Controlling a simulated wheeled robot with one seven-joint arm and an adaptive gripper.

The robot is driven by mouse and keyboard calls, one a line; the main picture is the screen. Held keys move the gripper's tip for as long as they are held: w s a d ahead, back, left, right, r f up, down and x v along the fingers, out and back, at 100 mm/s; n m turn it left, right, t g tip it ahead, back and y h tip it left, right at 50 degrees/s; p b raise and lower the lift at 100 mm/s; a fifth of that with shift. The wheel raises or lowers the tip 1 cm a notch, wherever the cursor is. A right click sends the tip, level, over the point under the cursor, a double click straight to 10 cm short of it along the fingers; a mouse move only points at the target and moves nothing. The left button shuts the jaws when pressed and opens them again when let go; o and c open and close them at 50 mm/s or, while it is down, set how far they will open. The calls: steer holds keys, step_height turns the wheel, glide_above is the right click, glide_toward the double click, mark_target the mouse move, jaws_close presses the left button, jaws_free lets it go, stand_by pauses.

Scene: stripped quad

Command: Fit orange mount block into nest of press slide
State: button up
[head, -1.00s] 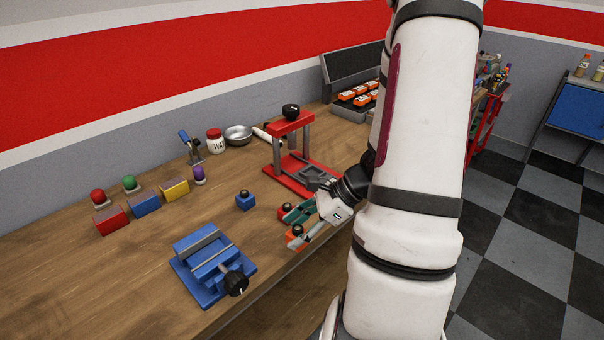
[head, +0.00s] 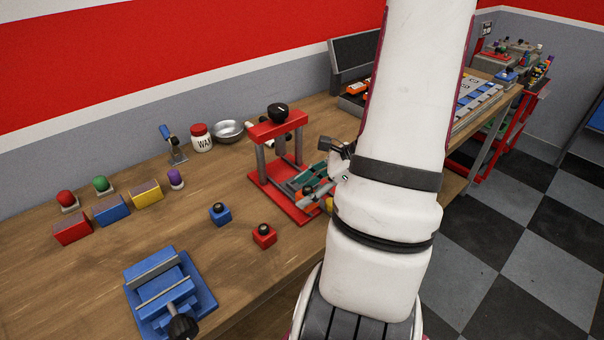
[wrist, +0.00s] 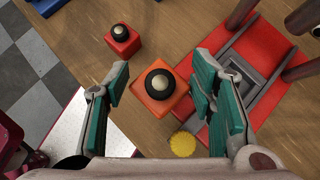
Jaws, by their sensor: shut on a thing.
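The orange mount block (wrist: 163,104), with a black round knob on top, sits between the teal pads of my gripper (wrist: 160,92) in the wrist view. My gripper (head: 310,188) is shut on it, at the near right side of the red press in the head view. The orange block (head: 307,191) is partly covered by the fingers there. The press slide's grey nest (wrist: 236,64) shows in the wrist view to the upper right of the block, on the red press base (wrist: 268,42). The nest is partly hidden by the right finger.
A red block (head: 264,236) and a blue block (head: 219,214) stand left of the press. A blue vise (head: 165,290) is at the near left. A yellow round piece (wrist: 183,144) lies near the right finger. Press posts (wrist: 298,68) rise beside the nest.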

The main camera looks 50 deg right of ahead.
steer(key=w+d, duration=0.5)
steer(key=w+d+f+p, duration=0.1)
steer(key=w+d, duration=0.1)
steer(key=d, duration=0.1)
steer(key=shift+w+d, duration=0.15)
steer(key=shift+w, duration=0.15)
steer(key=shift+f+p, duration=0.4)
steer(key=shift+f, duration=1.35)
steer(key=shift+f, duration=0.2)
steer(key=o, duration=1.4)
steer(key=shift+o, duration=0.2)
steer(key=shift+r, duration=0.1)
steer(key=shift+d+r, duration=0.1)
steer(key=shift+r, duration=0.1)
steer(key=v, duration=1.1)
steer(key=shift+s+r, duration=0.25)
steer(key=shift+r, duration=0.05)
